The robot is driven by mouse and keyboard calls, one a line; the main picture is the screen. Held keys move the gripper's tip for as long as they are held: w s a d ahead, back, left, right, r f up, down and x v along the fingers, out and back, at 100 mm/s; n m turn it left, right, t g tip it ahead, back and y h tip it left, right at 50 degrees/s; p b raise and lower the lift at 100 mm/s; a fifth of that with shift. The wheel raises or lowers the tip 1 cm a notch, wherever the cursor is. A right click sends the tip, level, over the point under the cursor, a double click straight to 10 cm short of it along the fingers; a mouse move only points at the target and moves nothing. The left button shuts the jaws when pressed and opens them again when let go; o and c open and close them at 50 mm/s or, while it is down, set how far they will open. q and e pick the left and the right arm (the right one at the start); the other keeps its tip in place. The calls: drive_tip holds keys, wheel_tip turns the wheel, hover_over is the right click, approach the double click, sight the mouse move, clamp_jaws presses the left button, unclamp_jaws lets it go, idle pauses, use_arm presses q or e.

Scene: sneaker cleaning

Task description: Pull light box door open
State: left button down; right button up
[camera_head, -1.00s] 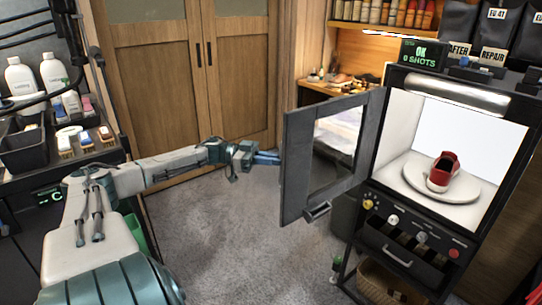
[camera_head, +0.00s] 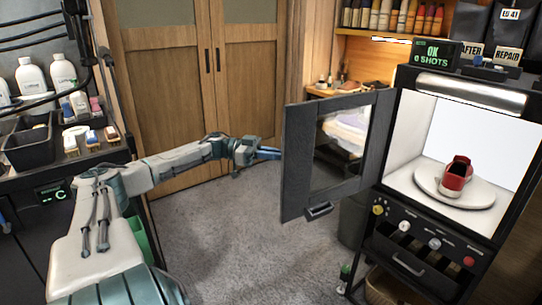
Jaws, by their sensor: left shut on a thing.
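The light box (camera_head: 470,91) stands at the right with its lit white inside showing. Its dark framed door (camera_head: 296,165) with a window is swung wide open to the left, hinged at the box's left side. A small handle (camera_head: 319,210) sits at the door's lower edge. A red sneaker (camera_head: 456,178) rests on a round white turntable (camera_head: 428,186) inside the box. My left gripper (camera_head: 270,154) is at the door's outer left edge, shut on it; the fingertips are partly hidden there. My right gripper does not show.
Carpet floor (camera_head: 225,245) in front of the door is clear. A side bench at the left holds white bottles (camera_head: 62,72), a black bin (camera_head: 28,145) and brushes (camera_head: 92,139). Wooden cupboard doors (camera_head: 170,90) stand behind my arm. A control panel with knobs (camera_head: 404,226) lies below the box opening.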

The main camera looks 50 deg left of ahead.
use_arm(q)
drive_tip(key=shift+w+r, duration=0.15)
drive_tip(key=shift+r, duration=0.2)
